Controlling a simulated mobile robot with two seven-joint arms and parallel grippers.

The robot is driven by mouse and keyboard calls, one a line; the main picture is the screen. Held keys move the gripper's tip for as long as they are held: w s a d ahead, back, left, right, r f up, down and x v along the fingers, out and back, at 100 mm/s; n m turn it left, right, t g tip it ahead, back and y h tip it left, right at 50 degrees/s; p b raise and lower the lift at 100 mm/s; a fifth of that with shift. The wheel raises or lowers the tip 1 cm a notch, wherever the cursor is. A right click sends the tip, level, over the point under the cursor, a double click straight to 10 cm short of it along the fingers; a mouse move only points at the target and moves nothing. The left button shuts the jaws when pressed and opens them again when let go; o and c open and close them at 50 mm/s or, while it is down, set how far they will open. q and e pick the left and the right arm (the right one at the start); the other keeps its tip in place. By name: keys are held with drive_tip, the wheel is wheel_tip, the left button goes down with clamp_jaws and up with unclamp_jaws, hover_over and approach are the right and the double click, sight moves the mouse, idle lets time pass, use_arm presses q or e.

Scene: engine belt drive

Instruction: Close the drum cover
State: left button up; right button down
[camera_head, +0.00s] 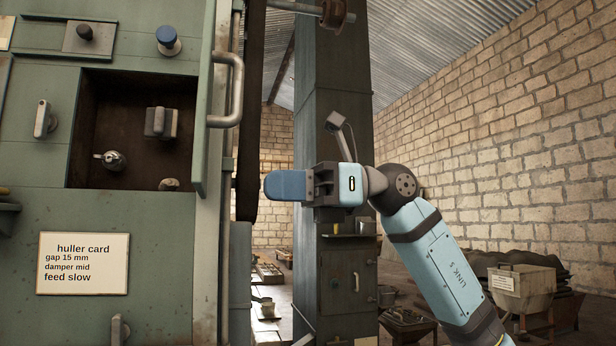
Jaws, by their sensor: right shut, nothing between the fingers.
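The drum cover (207,100) is a green panel standing open at the right side of a dark recess (130,95) in the green machine. I see it nearly edge-on, swung out from the machine face. A pale bar handle (238,90) sits on its right-hand side. My right gripper (268,186) is shut and empty, its blue fingers pointing left. In the picture it is to the right of and below the cover and handle, apart from both. My left gripper is out of view.
The recess holds a grey block-shaped knob (161,122) and a small metal tap-like part (109,160). A huller card (83,263) is on the machine front below. A tall dark green column (333,80) stands behind my right arm. A bin (520,288) stands at far right.

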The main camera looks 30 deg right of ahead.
drive_tip(key=p+x, duration=0.2)
drive_tip(key=x, duration=0.5)
drive_tip(key=shift+a, duration=0.2)
